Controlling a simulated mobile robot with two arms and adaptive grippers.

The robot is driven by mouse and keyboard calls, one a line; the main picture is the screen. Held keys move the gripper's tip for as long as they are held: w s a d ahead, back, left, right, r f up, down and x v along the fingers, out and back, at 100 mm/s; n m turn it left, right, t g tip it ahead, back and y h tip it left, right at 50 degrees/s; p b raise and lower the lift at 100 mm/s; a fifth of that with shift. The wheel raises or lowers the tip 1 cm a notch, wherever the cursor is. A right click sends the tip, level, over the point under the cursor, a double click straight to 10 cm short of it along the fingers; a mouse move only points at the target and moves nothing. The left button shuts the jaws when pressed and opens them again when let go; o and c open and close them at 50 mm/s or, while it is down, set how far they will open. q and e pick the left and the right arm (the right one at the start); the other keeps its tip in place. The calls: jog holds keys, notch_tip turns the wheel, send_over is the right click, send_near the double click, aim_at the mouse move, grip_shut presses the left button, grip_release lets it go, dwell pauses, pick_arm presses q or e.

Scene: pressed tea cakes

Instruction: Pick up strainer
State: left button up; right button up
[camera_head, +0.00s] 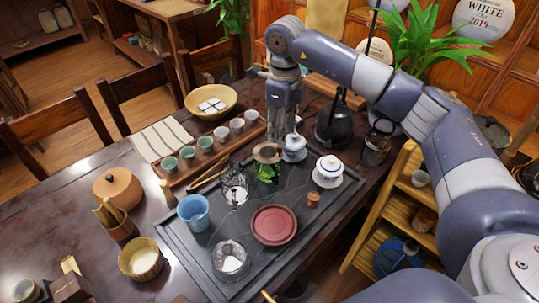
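A small round brown piece on a green base, which looks like the strainer (267,153), stands on the dark tea tray (205,262) near its far edge. My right gripper (278,136) comes down from above, just behind the strainer and left of a lidded blue-and-white pot. Its fingers are small and partly hidden, so I cannot tell whether they are open or shut, or whether they touch anything. My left gripper is not in view.
Close by stand the blue-and-white pot (294,148), a white lidded bowl (328,171), a glass vessel (234,187), a blue cup (194,212) and a red dish (274,224). A black kettle (336,128) stands behind.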

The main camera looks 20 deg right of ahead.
aim_at(280, 149)
jog(key=shift+f, duration=0.8)
jog(key=shift+a+f+p, duration=0.1)
jog(key=shift+f+p, duration=0.2)
jog(key=shift+f, duration=0.1)
jog(key=f, duration=0.1)
jog(key=f+p, duration=0.1)
jog(key=f, duration=0.1)
jog(key=shift+s+a+f, duration=0.1)
jog(key=shift+s+f, duration=0.1)
jog(key=shift+f, duration=0.55)
jog(key=shift+w, duration=0.1)
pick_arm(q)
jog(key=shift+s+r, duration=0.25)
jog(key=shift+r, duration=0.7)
pick_arm(e)
grip_shut()
